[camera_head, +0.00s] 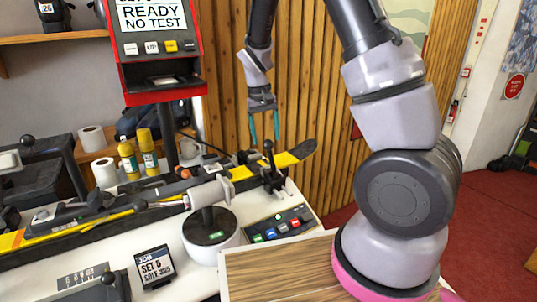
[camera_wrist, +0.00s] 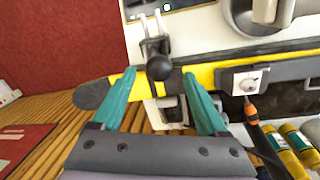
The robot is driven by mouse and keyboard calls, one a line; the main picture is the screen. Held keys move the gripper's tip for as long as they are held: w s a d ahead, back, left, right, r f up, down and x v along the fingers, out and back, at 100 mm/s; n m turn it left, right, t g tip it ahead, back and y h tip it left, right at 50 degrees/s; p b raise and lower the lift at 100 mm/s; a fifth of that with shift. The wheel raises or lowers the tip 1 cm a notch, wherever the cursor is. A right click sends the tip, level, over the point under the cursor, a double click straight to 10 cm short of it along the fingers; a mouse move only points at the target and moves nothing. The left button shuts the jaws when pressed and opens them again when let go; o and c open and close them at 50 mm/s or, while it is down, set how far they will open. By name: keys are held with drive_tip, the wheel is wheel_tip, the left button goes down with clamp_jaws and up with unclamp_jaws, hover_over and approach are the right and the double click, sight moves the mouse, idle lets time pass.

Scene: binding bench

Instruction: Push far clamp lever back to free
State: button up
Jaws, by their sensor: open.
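The far clamp lever (camera_head: 268,147) has a black ball knob and stands upright on its clamp, near the right end of the bench. Its knob also shows in the wrist view (camera_wrist: 159,67). A yellow and black ski (camera_head: 285,161) lies along the bench through this clamp; it crosses the wrist view (camera_wrist: 215,76). My gripper (camera_head: 263,140) is open and empty, its teal fingers pointing down just above the lever. In the wrist view, my gripper's fingertips (camera_wrist: 158,75) appear on either side of the knob. I cannot tell whether they touch it.
A red test machine (camera_head: 160,45) stands behind the bench. Yellow bottles (camera_head: 148,153) and paper rolls (camera_head: 105,173) are to the left. A round pedestal (camera_head: 210,237) and a button panel (camera_head: 290,222) sit in front of the ski. Slatted wood wall (camera_head: 310,110) is behind.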

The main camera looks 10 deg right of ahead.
sight(269, 153)
drive_tip(key=f, duration=0.4)
drive_tip(key=d+f, duration=0.1)
drive_tip(key=f, duration=0.2)
clamp_jaws()
idle(1.3)
